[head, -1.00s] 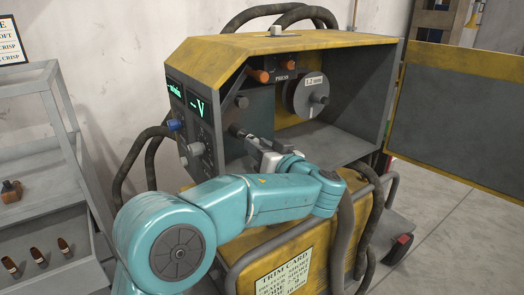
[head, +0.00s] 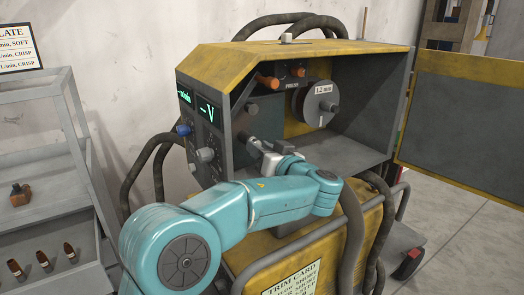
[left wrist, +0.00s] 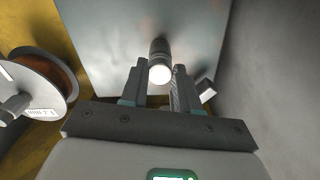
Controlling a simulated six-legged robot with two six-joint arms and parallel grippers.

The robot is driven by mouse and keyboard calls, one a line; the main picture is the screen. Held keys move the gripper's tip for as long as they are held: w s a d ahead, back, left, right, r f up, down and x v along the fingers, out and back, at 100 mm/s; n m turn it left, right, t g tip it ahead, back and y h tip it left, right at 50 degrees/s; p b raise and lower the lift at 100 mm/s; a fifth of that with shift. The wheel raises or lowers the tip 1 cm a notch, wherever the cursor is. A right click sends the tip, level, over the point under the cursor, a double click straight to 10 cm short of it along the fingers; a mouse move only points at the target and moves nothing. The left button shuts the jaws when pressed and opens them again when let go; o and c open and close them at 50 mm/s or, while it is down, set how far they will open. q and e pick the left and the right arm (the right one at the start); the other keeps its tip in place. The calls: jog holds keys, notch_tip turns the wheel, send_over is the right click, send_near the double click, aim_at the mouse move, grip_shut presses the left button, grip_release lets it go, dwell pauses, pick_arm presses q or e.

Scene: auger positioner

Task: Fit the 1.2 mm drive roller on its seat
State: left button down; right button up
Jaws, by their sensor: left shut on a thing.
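My left gripper (head: 257,143) is inside the open yellow and grey feeder housing (head: 345,49), near its inner panel. In the left wrist view the gripper's fingers (left wrist: 160,78) are shut on a dark cylinder with a bright end face (left wrist: 160,58). It may be the drive roller, but no size mark shows on it. In the head view a small dark piece (head: 246,137) shows at the fingertips. I cannot tell whether it touches the panel or its seat, which I cannot make out. My right gripper is not in view.
A wire spool labelled 1.2 mm (head: 321,104) hangs right of my gripper, and also shows in the left wrist view (left wrist: 30,90). The door (head: 462,120) stands open. A grey shelf (head: 45,225) holds small parts.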

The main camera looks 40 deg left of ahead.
pick_arm(q)
jog(key=c, duration=0.8)
grip_release()
jog(key=shift+o, duration=0.2)
jog(key=b+v, duration=0.1)
jog(key=v, duration=1.5)
jog(key=shift+d, duration=0.25)
